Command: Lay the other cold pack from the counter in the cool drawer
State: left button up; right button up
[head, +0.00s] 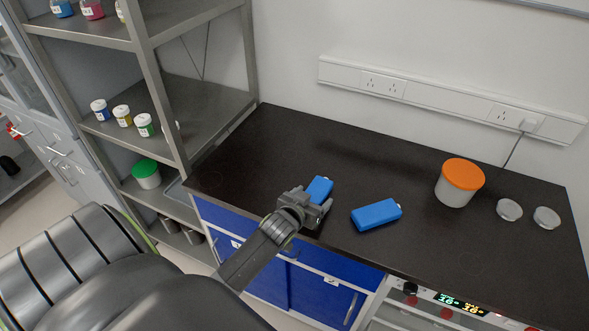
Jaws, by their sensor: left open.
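Two blue cold packs lie on the dark counter (290,140). One cold pack (321,186) is at the counter's front edge, its near end hidden behind my left gripper (315,203). My left gripper is open, with its fingers at that pack's near end; I cannot tell if they touch it. The other cold pack (376,214) lies flat to the right, apart from the gripper. Blue drawer and cabinet fronts (325,297) are below the counter; I cannot tell which is the cool drawer. My right gripper is not in view.
A white tub with an orange lid (463,172) and two small clear dishes (509,209) stand at the right. A unit with lit displays (448,300) is below the counter. A shelf rack (150,60) with jars stands left. The counter's back is clear.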

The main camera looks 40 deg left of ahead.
pick_arm(q)
jog(key=b+v, duration=0.3)
jog(key=v, duration=1.4)
jog(key=shift+s+f, duration=0.25)
jog(key=shift+s, duration=0.05)
jog(key=shift+f, duration=0.1)
